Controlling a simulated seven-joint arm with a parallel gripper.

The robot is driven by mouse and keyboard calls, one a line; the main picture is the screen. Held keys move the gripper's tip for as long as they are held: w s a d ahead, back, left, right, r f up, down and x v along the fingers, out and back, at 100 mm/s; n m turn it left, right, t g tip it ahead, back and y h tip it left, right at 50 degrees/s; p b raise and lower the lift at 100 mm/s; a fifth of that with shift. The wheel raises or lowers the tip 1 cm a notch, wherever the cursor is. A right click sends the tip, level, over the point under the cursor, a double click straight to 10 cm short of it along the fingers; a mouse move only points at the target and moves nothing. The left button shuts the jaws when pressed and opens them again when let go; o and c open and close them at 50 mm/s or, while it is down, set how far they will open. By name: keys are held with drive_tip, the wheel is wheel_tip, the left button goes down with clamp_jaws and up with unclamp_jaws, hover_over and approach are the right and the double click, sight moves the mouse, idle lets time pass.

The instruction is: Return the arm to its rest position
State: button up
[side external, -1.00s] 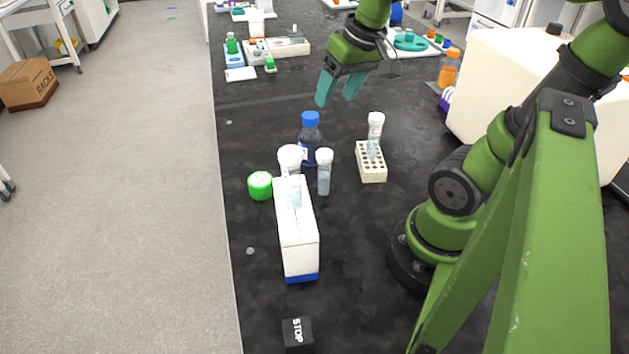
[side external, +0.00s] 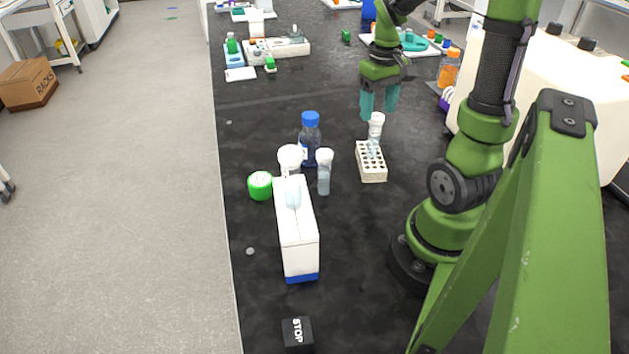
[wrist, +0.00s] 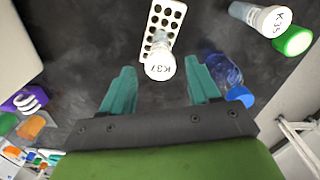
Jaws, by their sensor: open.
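My gripper (side external: 378,114) is open and empty, with its teal fingers pointing down. In the side view its fingertips appear just above or behind the white cap of a tube (side external: 375,132). That tube stands in a pale rack (side external: 371,172). In the wrist view my fingers (wrist: 160,85) are spread wide apart. The tube's cap, marked K37 (wrist: 160,66), shows just ahead of the gap between them, with clear space on both sides. The rack (wrist: 172,14) shows beyond it. The exact height of my fingers above the cap is hard to tell.
A large pale box (side external: 540,95) is at right.

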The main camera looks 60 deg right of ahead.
sight(377, 116)
drive_tip(key=shift+f, duration=2.3)
